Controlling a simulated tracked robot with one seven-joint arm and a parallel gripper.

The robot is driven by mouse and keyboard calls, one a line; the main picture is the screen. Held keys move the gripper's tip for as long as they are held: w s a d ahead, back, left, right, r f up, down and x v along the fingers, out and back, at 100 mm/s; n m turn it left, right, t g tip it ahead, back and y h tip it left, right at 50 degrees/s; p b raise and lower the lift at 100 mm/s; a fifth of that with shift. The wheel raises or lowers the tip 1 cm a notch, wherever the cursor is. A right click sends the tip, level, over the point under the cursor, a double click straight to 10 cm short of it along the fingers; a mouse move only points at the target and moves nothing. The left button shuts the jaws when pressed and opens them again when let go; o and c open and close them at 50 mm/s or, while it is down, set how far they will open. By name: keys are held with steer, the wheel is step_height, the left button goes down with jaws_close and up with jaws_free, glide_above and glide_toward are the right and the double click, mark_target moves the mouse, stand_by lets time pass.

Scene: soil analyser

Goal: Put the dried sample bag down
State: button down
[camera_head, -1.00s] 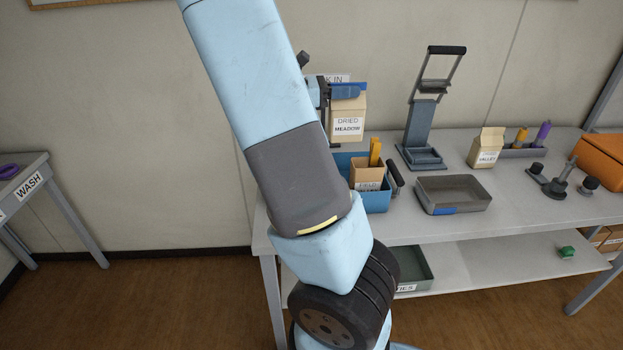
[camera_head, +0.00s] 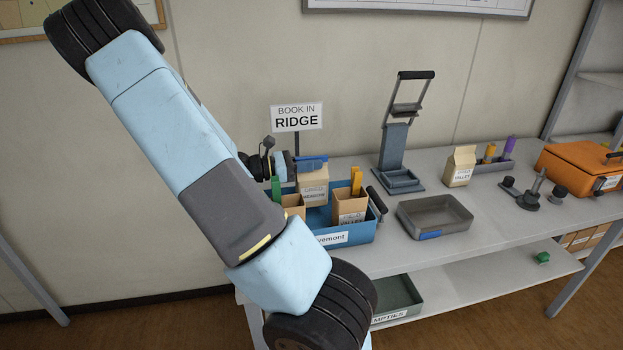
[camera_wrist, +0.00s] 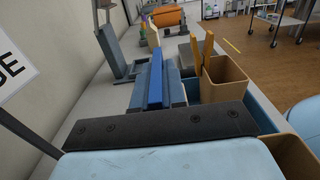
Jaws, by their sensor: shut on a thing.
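The dried sample bag (camera_head: 313,190) is tan paper with a white label; its print is too small to read surely now. My gripper (camera_head: 311,163) is shut on its top, and the bag hangs upright below it. The bag's lower part is at the back of the blue tray (camera_head: 345,238), behind the other bags. I cannot tell whether its base touches anything. In the wrist view my gripper's blue fingers (camera_wrist: 156,82) are close together, and they hide the held bag.
In the tray stand an open field bag with a yellow clip (camera_head: 349,206) and another with a green clip (camera_head: 293,204). A "BOOK IN RIDGE" sign (camera_head: 297,116) stands behind.

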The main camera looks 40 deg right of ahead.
mark_target(311, 176)
steer(key=shift+f, duration=2.15)
steer(key=c, duration=1.2)
jaws_free()
steer(key=v, duration=1.2)
